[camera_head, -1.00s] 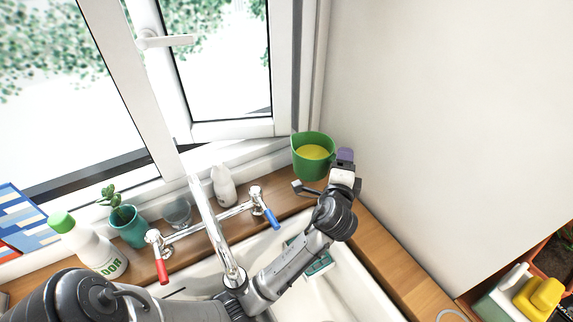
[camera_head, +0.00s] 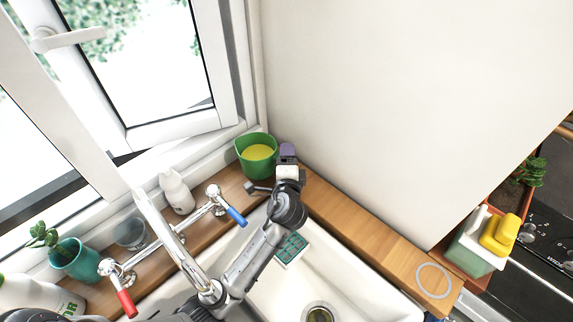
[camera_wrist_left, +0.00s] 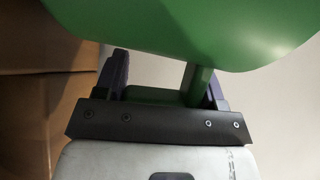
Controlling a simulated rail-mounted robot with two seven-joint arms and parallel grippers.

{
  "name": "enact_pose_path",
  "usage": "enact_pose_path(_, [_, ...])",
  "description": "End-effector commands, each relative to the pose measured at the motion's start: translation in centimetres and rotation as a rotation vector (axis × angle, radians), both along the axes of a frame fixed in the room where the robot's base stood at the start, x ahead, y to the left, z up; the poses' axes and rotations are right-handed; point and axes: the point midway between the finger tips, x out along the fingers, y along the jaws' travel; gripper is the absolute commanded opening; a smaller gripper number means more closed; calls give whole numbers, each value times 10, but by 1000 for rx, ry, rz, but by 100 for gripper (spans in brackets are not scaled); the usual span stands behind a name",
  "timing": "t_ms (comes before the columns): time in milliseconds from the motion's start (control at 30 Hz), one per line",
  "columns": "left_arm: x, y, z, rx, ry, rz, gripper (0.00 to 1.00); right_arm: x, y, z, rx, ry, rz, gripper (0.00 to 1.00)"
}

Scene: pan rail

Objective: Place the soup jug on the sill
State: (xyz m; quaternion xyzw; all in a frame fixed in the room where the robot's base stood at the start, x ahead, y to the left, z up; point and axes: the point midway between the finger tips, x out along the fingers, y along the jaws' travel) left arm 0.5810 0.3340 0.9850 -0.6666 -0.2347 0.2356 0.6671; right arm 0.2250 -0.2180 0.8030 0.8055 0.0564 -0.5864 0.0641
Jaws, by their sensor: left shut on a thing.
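The soup jug (camera_head: 246,165) is a green pot with yellow soup inside. It is upright in the far corner, at the end of the wooden sill (camera_head: 215,190) below the window. I cannot tell whether its base touches the wood. My left gripper (camera_head: 287,158) is at the jug's right side, shut on its handle. In the left wrist view the green jug (camera_wrist_left: 190,25) fills the top, with its handle (camera_wrist_left: 197,85) between the purple fingers. My right gripper is not in view.
The tap (camera_head: 180,250) stands in front of the sill, near a white bottle (camera_head: 177,193), a glass (camera_head: 130,234) and a teal plant pot (camera_head: 74,258). The sink (camera_head: 345,285) is below. The right-hand wooden ledge bears a pale ring (camera_head: 434,281) and is otherwise mostly clear.

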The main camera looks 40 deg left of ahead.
Motion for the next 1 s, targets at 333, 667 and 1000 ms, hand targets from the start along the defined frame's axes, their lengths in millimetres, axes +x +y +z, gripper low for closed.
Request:
enact_pose_path(333, [0,0,-17,3,-2,0,25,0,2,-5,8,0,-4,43])
enact_pose_path(667, [0,0,-22,1,-1,0,64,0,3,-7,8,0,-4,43])
enact_pose_path(1000, [0,0,-22,1,-1,0,89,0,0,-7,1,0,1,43])
